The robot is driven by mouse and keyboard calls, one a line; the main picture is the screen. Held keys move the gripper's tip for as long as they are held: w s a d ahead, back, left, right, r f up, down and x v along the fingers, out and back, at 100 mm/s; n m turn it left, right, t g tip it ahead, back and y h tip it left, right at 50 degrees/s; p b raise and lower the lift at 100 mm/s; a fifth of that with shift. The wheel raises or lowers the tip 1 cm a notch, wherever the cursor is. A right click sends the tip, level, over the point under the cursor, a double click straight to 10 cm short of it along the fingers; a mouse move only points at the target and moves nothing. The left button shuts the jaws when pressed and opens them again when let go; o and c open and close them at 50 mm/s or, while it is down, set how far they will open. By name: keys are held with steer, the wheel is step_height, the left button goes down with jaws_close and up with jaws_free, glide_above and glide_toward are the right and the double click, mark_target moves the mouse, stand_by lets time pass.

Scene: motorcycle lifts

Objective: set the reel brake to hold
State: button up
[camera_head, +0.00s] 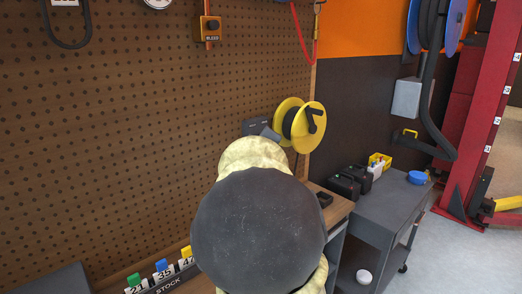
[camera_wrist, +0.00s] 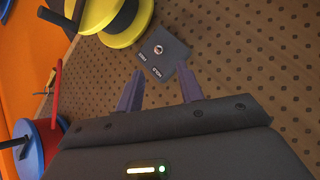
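The yellow cable reel (camera_head: 316,122) with a black crank is mounted by the pegboard's right edge. It also shows at the top left of the wrist view (camera_wrist: 112,38). A dark brake box (camera_wrist: 173,47) sits on the pegboard beside the reel, and in the head view the box (camera_head: 250,126) is partly covered. It has a small round silvery knob (camera_wrist: 158,49) and two white labels too small to read surely; which setting the knob points to I cannot tell. My gripper (camera_wrist: 160,72) is open and empty, its fingertips spread before the box's labelled edge. My arm hides most of it in the head view.
A stock rack (camera_head: 170,278) stands lower left. A red lift post (camera_head: 480,120) is at right.

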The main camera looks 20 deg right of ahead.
steer(key=p+v, duration=0.5)
steer(key=v, duration=0.3)
steer(key=shift+s+a+p, duration=0.15)
steer(key=shift+a+p, duration=0.05)
steer(key=shift+p, duration=0.1)
stand_by(0.4)
steer(key=shift+s, duration=0.15)
steer(key=shift+d, duration=0.1)
